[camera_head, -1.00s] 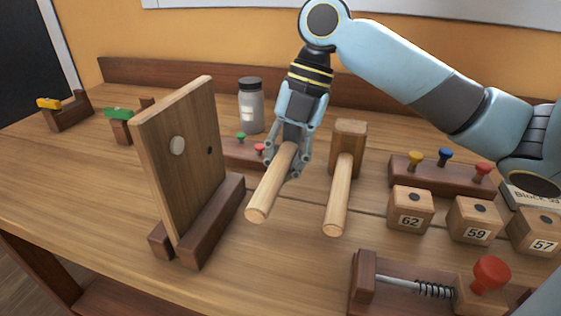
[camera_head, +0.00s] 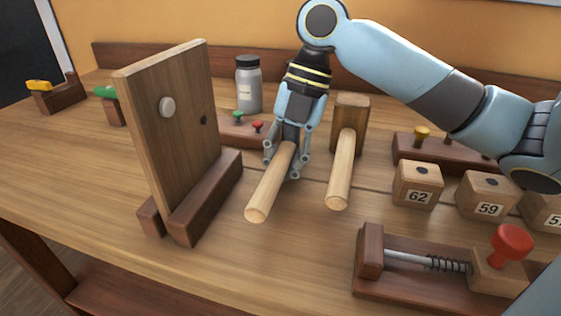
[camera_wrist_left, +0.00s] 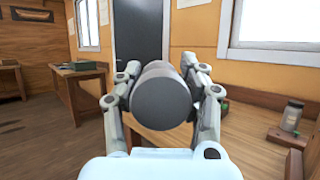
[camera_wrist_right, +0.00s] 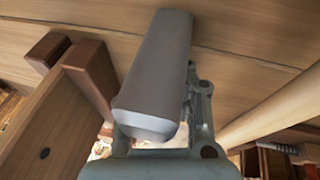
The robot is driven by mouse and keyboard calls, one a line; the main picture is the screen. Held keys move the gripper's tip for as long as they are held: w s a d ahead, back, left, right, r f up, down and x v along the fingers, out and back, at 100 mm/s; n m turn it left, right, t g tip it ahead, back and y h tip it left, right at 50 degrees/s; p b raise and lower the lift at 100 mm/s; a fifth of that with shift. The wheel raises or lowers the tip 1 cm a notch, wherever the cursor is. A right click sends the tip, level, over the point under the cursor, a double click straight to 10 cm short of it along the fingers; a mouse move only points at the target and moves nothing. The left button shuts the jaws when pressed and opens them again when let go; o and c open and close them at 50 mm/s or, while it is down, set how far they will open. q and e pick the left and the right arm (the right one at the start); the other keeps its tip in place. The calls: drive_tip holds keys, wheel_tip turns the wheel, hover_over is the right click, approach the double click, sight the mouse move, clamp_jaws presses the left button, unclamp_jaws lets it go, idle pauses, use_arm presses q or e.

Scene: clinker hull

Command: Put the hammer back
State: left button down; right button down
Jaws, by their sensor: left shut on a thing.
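A hammer with a pale wooden handle (camera_head: 268,190) and a grey head (camera_wrist_right: 155,75) is in my right gripper (camera_head: 286,160). The fingers close around it at the head end, and the handle points toward the head camera. The head fills the middle of the right wrist view. A wooden mallet (camera_head: 340,172) with a block head lies just to the right, apart from the hammer. My left gripper (camera_wrist_left: 162,95) shows only in its own wrist view. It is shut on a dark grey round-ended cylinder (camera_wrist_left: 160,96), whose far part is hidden.
An upright wooden board (camera_head: 175,150) with a pale knob and a dark hole stands left of the hammer. A lidded jar (camera_head: 248,85) stands behind. Numbered blocks (camera_head: 418,185) and a red-knobbed spring device (camera_head: 415,262) are at right. The front middle of the bench (camera_head: 290,250) is clear.

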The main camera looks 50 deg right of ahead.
use_arm(q)
drive_tip(key=shift+f, duration=0.15)
use_arm(e)
drive_tip(key=shift+f, duration=0.3)
drive_tip(key=c, duration=1.3)
unclamp_jaws()
drive_tip(key=shift+c, duration=0.2)
